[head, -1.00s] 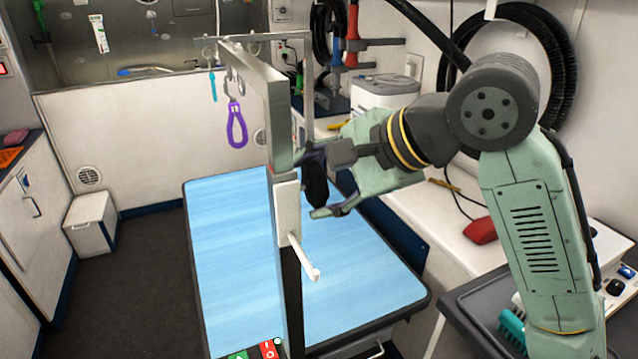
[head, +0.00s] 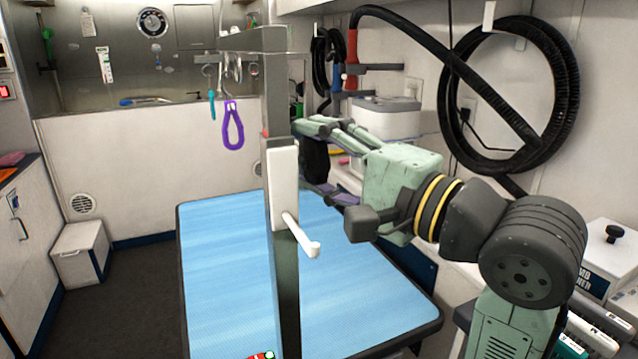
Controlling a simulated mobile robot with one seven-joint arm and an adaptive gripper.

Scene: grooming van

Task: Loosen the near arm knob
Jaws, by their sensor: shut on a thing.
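The near arm knob (head: 315,160) is a black, lobed piece on the right side of the near grooming-arm post (head: 286,300), by the white clamp sleeve (head: 284,188). My gripper (head: 309,158) reaches in from the right and is shut on the knob, with one green finger above it and a darker finger below. The post and sleeve hide the left side of the knob and part of the fingertips. A white lever (head: 303,236) sticks out from the sleeve toward the front right, below my gripper.
The blue-topped grooming table (head: 225,270) lies beneath. A purple loop (head: 233,126) and a teal strap hang from the arm's bar, left of the post. A coiled black hose (head: 560,90) hangs on the right wall. The floor at left is clear.

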